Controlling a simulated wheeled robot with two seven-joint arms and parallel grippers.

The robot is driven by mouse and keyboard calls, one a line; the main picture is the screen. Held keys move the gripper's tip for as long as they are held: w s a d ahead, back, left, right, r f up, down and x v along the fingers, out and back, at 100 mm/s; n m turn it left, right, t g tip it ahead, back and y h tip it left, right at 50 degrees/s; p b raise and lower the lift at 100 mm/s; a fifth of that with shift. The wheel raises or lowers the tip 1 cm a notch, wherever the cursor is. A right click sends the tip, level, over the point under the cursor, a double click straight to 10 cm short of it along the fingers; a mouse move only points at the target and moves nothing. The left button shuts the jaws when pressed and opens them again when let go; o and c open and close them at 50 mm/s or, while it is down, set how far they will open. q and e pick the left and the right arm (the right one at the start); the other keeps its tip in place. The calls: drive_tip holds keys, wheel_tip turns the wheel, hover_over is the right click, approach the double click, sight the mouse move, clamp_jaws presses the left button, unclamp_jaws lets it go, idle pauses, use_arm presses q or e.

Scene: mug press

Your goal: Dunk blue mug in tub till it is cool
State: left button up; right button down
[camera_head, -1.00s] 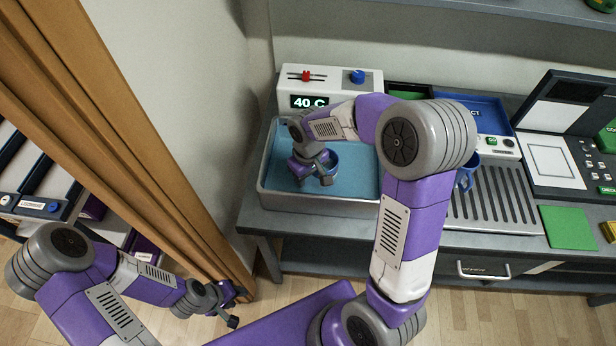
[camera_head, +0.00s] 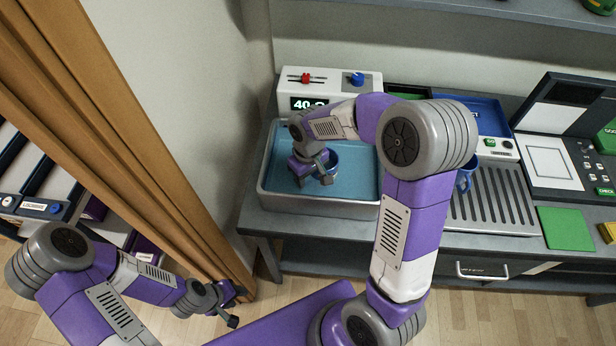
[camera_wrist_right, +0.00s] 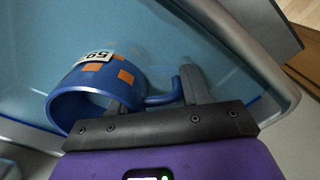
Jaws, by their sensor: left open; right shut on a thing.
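A blue mug (camera_wrist_right: 95,88) with orange squares and a white number tag is in my right gripper (camera_wrist_right: 155,97), which is shut on it at the handle side. In the head view the mug (camera_head: 333,159) is in the tub (camera_head: 320,203), partly hidden by my right gripper (camera_head: 326,172). The tub holds blue water; how deep the mug sits in it is hard to tell. The display (camera_head: 309,103) behind the tub starts with 40; the rest is unclear. My left gripper (camera_head: 234,306) is open and empty, low beside the wooden post.
A second blue mug (camera_head: 465,179) is at the drip rack (camera_head: 492,205), right of the tub. A blue tray (camera_head: 478,113) and a green pad (camera_head: 566,229) are further right. Wooden posts (camera_head: 150,150) and a wall stand left of the tub.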

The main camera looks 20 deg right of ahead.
drive_tip(key=shift+r+p, duration=4.05)
drive_tip(key=shift+r, duration=1.3)
drive_tip(key=shift+f, duration=0.1)
